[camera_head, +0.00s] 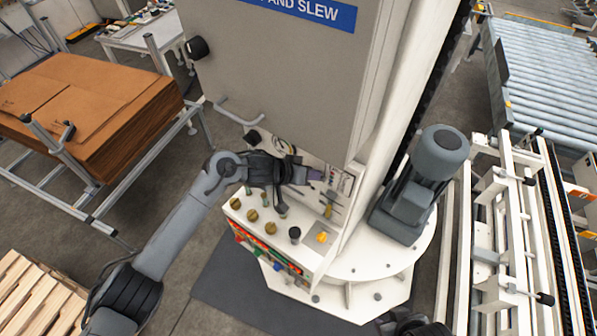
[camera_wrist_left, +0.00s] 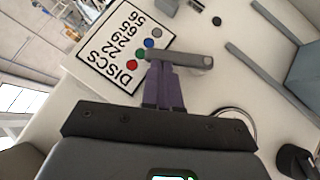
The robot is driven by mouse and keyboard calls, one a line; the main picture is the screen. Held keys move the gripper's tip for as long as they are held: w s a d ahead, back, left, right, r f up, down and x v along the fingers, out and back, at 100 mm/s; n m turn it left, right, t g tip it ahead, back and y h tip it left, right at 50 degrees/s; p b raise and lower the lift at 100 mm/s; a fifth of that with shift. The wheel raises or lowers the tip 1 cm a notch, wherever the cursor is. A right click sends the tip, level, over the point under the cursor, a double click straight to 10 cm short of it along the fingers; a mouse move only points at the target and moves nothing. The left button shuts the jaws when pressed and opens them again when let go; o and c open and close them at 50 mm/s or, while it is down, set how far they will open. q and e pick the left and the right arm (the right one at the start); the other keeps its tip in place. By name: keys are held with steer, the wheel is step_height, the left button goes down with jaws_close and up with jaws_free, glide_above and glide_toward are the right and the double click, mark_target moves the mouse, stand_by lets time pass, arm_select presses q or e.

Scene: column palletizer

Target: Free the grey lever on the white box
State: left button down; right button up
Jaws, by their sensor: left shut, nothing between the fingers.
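In the left wrist view a short grey lever (camera_wrist_left: 190,58) lies across the white box (camera_wrist_left: 105,105), with a round pivot at its right end. My left gripper (camera_wrist_left: 162,66) is shut and empty, its purple fingers at the left part of the lever. The fingertips look to be touching or just beside it; I cannot tell which. In the head view my left gripper (camera_head: 314,175) reaches in front of the column, over the white box (camera_head: 262,222). The lever is hard to make out there. My right gripper is not clearly seen.
A label with "DISCS" and coloured dots (camera_wrist_left: 125,40) lies beside the lever. Yellow and black knobs (camera_head: 252,215) stand on the box below my left gripper. A grey cabinet door (camera_head: 280,75) with a handle hangs above. A grey motor (camera_head: 420,185) stands to the right.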

stand_by(0.5)
arm_select(q)
steer(key=w+r+p+v, duration=0.1)
steer(key=w+v, duration=0.1)
steer(key=v, duration=1.1)
steer(key=shift+w+r+p, duration=0.15)
steer(key=shift+w+p, duration=0.05)
steer(key=shift+p, duration=0.15)
steer(key=shift+d, duration=0.15)
